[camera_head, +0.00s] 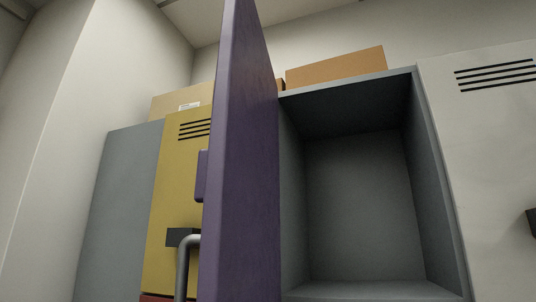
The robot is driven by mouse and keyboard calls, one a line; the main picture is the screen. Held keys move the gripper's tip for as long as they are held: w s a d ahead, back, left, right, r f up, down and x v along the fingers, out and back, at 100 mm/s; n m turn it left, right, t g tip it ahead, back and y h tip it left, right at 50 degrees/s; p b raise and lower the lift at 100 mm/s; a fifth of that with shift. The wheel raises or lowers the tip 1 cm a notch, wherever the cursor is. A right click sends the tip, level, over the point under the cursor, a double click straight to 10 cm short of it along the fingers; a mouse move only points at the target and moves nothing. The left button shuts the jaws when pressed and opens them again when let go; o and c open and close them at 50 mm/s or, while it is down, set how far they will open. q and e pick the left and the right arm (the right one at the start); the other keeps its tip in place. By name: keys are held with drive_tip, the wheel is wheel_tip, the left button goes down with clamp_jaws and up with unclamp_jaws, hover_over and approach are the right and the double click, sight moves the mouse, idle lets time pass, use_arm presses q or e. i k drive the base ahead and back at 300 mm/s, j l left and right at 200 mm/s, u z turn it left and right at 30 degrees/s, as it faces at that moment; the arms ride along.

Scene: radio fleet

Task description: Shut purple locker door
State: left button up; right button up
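The purple locker door (243,170) stands wide open, swung out toward me and seen nearly edge-on. Its purple handle (201,177) sticks out on the left side of the door. The open locker compartment (360,205) to the right of the door is grey and looks empty. Neither of my grippers shows in the head view.
A yellow locker door (174,190) with a dark handle mount and curved grey bar (185,262) is left of the purple door. A white locker door (490,160) is at the right. Cardboard boxes (335,67) lie on top of the lockers.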

sight(239, 240)
drive_tip(key=j+z, duration=0.3)
drive_tip(key=i+j+z, duration=0.1)
drive_tip(key=j+z, duration=0.15)
drive_tip(key=j, duration=0.25)
drive_tip(key=k+j+z, duration=0.15)
drive_tip(key=k+j, duration=0.15)
drive_tip(key=k, duration=0.1)
